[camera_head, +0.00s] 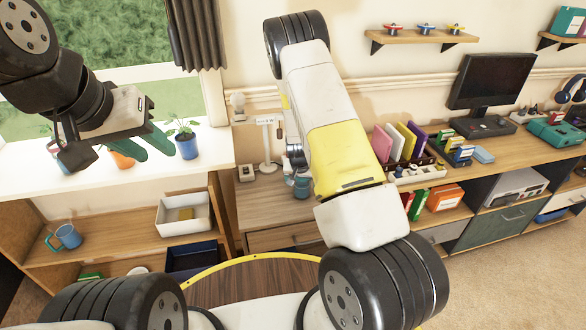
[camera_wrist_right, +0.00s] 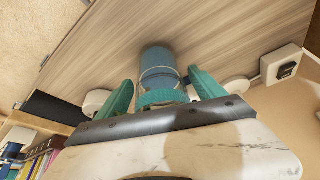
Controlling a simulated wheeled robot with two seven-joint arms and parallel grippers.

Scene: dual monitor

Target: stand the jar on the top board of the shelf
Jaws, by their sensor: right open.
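The blue jar with a teal lid (camera_wrist_right: 160,72) stands on the wooden cabinet top; in the head view a part of it shows (camera_head: 301,187) beside my right arm. My right gripper (camera_wrist_right: 162,88) is open, with a teal finger on either side of the jar and gaps visible. The right fingers are mostly hidden in the head view. My left gripper (camera_head: 153,149) is open and empty, in front of the window at upper left.
A white bin (camera_head: 163,218) and blue mug (camera_head: 68,237) take up parts of the shelf board, with bare wood between them. A lamp stand (camera_head: 267,150) and a small white box (camera_wrist_right: 281,63) are near the jar.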

